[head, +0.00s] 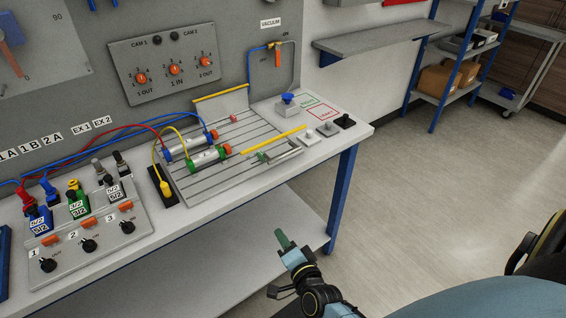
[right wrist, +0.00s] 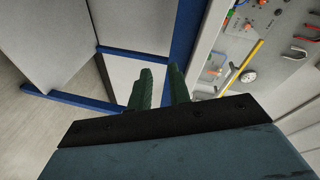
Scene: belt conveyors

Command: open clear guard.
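On the grooved plate (head: 215,180) of the bench, a long yellow bar (head: 274,139) lies across the right part, and a second yellow bar (head: 222,92) is at the back. I cannot clearly make out a clear panel between them. One yellow bar also shows in the right wrist view (right wrist: 251,56). My right gripper (head: 284,240) is below and in front of the bench top, apart from the bars. In the right wrist view its two green fingers (right wrist: 160,75) stand apart with nothing between them. My left gripper is not in view.
The bench edge (head: 250,216) and blue leg (head: 342,195) are near my right gripper, with a lower shelf (head: 250,252) behind it. A blue knob (head: 288,98), cylinders (head: 205,158) with hoses and a valve panel (head: 90,235) occupy the bench.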

